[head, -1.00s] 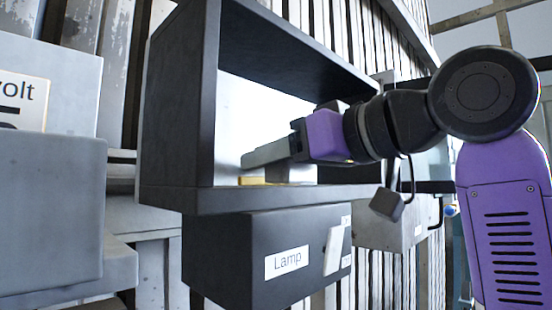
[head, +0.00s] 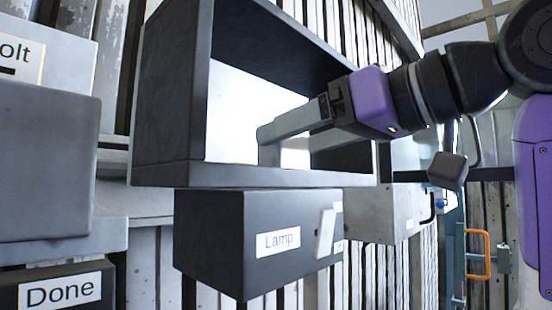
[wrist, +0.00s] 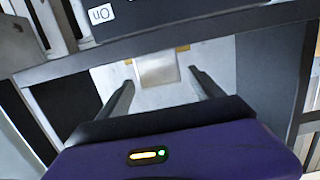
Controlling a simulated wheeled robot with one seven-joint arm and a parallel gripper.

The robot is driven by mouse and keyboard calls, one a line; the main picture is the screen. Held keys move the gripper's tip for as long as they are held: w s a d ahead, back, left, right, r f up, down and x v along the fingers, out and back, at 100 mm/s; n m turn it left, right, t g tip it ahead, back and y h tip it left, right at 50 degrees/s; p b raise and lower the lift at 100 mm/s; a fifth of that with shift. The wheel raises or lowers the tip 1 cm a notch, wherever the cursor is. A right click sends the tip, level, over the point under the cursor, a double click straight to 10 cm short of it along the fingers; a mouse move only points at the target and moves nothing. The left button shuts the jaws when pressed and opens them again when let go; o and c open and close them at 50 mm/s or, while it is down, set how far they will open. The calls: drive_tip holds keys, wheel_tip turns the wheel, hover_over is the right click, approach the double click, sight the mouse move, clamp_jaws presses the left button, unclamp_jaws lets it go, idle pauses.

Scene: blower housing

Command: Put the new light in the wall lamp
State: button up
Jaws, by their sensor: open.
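A dark open-fronted wall housing (head: 170,174) has a bright white back panel (head: 235,110). It hangs above a dark box labelled Lamp (head: 210,235). My gripper (head: 292,147) reaches into the housing from the right, its fingers spread apart. In the wrist view, my gripper (wrist: 161,77) is open, and a pale block (wrist: 158,68) lies ahead, between the lines of the two fingers. I see no contact with it. A yellow strip (wrist: 183,47) shows beside the block. I cannot tell whether the block is the light or its holder.
The Lamp box carries a white switch (head: 325,233). An On label (wrist: 101,14) shows upside down in the wrist view. Grey boxes (head: 45,170) and a Done box (head: 62,291) stand at the left. The housing's walls enclose my fingers closely.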

drive_tip(key=f+b+v, duration=0.1)
drive_tip(key=v, duration=0.5)
drive_tip(key=shift+r+b, duration=0.3)
drive_tip(key=shift+r, duration=0.15)
